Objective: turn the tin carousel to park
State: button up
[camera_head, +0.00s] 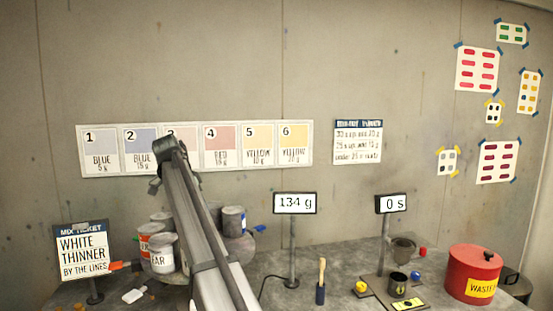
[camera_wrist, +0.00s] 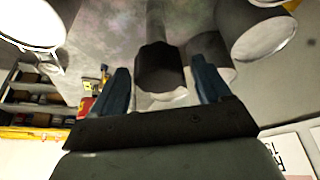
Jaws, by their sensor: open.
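The tin carousel, with its tins (camera_head: 163,252) around it, stands at the left of the bench in the head view. My arm covers its middle. An orange tab (camera_head: 118,266) shows on its left and a blue tab (camera_head: 260,228) on its right. In the wrist view my gripper (camera_wrist: 163,68) is open, its two blue fingers apart. A dark blocky piece (camera_wrist: 160,70), with a post running up from it, shows between the fingers. I cannot tell whether the fingers touch it. My gripper is not clear in the head view. Pale round tins (camera_wrist: 262,38) show close by in the wrist view.
The mix ticket stand (camera_head: 83,250) is left of the carousel. A display reading 134 g (camera_head: 295,203), a brush (camera_head: 321,280), small cups (camera_head: 398,283) and a red waste can (camera_head: 473,272) stand to the right. The numbered colour chart (camera_head: 195,148) hangs behind.

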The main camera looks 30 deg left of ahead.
jog(key=n+y, duration=0.2)
jog(key=n, duration=0.3)
jog(key=shift+n, duration=0.3)
jog(key=n+y, duration=0.1)
jog(key=n, duration=0.1)
jog(key=n+y, duration=0.1)
jog(key=n, duration=0.2)
jog(key=shift+g, duration=0.4)
jog(key=n, duration=0.2)
jog(key=n+g+y, duration=0.1)
jog(key=n, duration=0.2)
jog(key=shift+g, duration=0.3)
jog(key=n+g, duration=0.1)
jog(key=n, duration=0.1)
jog(key=n+g, duration=0.1)
jog(key=n, duration=0.2)
jog(key=shift+y, duration=0.4)
jog(key=v, duration=1.4)
jog(key=w+d+m+t, duration=0.1)
jog(key=w+d+t, duration=0.1)
jog(key=w, duration=0.5)
jog(key=w+d+m+t, duration=0.1)
jog(key=w+d+t, duration=0.1)
jog(key=w+d, duration=0.3)
jog(key=w+d+r+m+t, duration=0.1)
jog(key=w+d, duration=0.3)
jog(key=w, duration=0.5)
jog(key=shift+d+t, duration=0.2)
jog(key=shift+t, duration=0.3)
jog(key=shift+w, duration=0.1)
